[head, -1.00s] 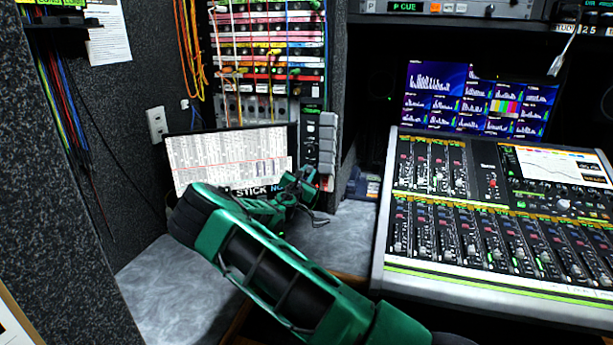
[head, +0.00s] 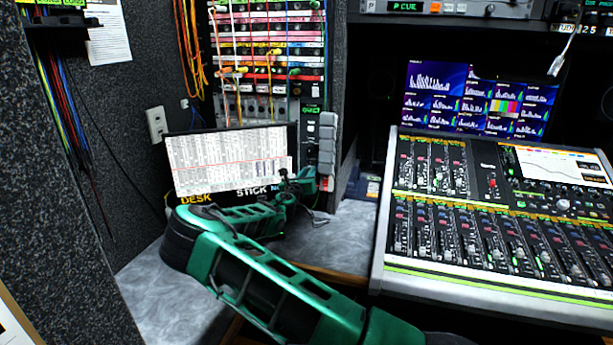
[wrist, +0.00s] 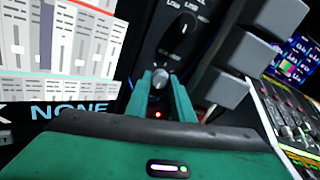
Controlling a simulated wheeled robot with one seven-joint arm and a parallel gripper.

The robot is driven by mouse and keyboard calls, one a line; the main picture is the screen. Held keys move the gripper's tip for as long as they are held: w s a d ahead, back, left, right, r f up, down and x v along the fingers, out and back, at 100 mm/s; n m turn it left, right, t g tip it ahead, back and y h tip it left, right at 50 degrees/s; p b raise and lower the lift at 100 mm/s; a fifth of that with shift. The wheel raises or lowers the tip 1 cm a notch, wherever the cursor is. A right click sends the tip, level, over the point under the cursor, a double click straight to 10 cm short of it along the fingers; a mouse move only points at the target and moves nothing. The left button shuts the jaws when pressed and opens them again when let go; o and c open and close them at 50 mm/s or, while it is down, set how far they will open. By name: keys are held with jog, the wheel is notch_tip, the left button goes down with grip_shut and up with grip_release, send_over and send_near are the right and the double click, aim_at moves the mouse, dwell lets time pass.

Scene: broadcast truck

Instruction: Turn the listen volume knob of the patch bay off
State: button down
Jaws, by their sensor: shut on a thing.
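The patch bay (head: 268,48) stands at the back with coloured rows and cables. A narrow black panel (head: 311,128) sits at its lower right, with a small green display (head: 311,110) that seems to read "QUIET". In the wrist view a small grey round knob (wrist: 160,76) is on this panel, between my fingertips. My gripper (wrist: 161,82) is shut on it. The knob's pointer and markings are too small or hidden to read. A larger black knob (wrist: 184,35) marked USB is above it. In the head view my gripper (head: 296,179) hides the knob.
Grey blocks (wrist: 232,85) stand close to the right of the fingers. A labelled sheet or screen (head: 228,160) is close on the left. The mixing console (head: 490,220) fills the right. The grey counter (head: 340,240) below is mostly clear.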

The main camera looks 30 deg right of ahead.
jog(key=shift+w+a+f, duration=0.1)
jog(key=shift+a+f, duration=0.15)
jog(key=shift+f, duration=0.15)
jog(key=c, duration=1.7)
grip_release()
jog(key=shift+o, duration=0.8)
jog(key=v, duration=1)
jog(key=shift+s+a+r, duration=0.15)
jog(key=shift+s+r, duration=0.05)
jog(key=shift+s, duration=0.05)
